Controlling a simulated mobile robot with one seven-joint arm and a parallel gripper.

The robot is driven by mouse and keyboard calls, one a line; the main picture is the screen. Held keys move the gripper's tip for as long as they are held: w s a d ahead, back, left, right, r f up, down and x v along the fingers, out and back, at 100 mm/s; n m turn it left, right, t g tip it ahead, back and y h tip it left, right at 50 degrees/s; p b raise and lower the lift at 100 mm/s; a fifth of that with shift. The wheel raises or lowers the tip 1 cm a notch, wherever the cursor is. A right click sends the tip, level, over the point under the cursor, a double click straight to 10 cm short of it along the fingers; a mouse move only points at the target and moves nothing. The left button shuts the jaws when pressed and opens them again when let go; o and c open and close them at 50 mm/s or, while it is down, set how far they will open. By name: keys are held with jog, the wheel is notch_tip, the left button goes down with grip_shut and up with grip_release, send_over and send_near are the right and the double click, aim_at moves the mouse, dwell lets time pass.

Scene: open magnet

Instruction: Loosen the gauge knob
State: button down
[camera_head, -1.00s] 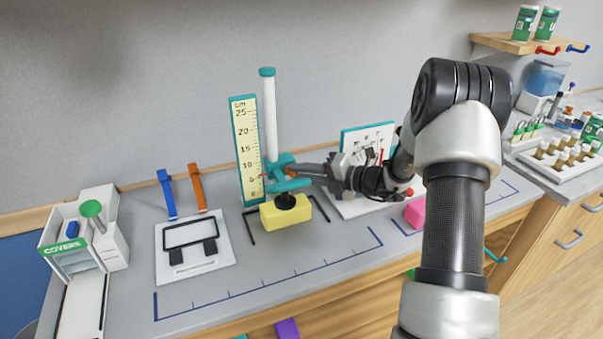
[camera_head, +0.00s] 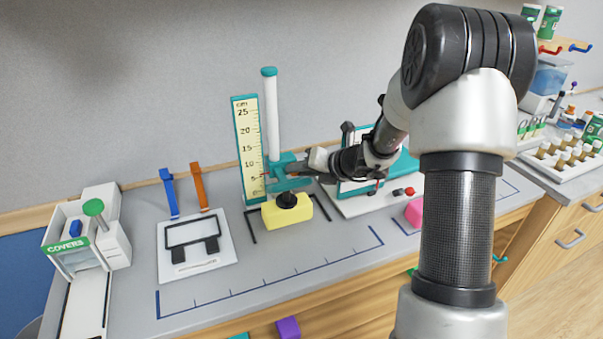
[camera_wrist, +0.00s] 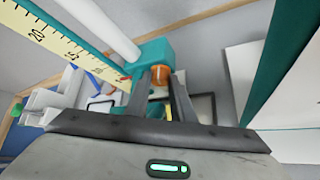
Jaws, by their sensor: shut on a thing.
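The gauge stands at the back of the bench, with a white post (camera_head: 271,118) capped in teal and a yellow scale (camera_head: 249,145) beside it. A teal slider (camera_head: 288,182) sits low on the post, and it also shows in the wrist view (camera_wrist: 153,53). The orange gauge knob (camera_wrist: 159,78) is on the slider. My gripper (camera_wrist: 161,82) is shut on the knob, one finger on each side. In the head view my gripper (camera_head: 296,169) reaches the slider from the right, and the knob is hidden there.
A yellow block (camera_head: 273,217) with a black top (camera_head: 287,199) stands under the slider. A white plate with a black frame (camera_head: 196,252) and a covers dispenser (camera_head: 66,250) are left. A teal-framed board (camera_head: 350,191) is close on the right, behind my arm.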

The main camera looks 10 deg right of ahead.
jog(key=shift+a+n+h+b, duration=0.25)
jog(key=shift+n+h+b, duration=0.45)
jog(key=shift+h+b, duration=0.65)
jog(key=shift+r, duration=0.1)
jog(key=c, duration=1.5)
grip_release()
jog(key=shift+c, duration=0.2)
jog(key=shift+a, duration=0.1)
jog(key=shift+r, duration=0.1)
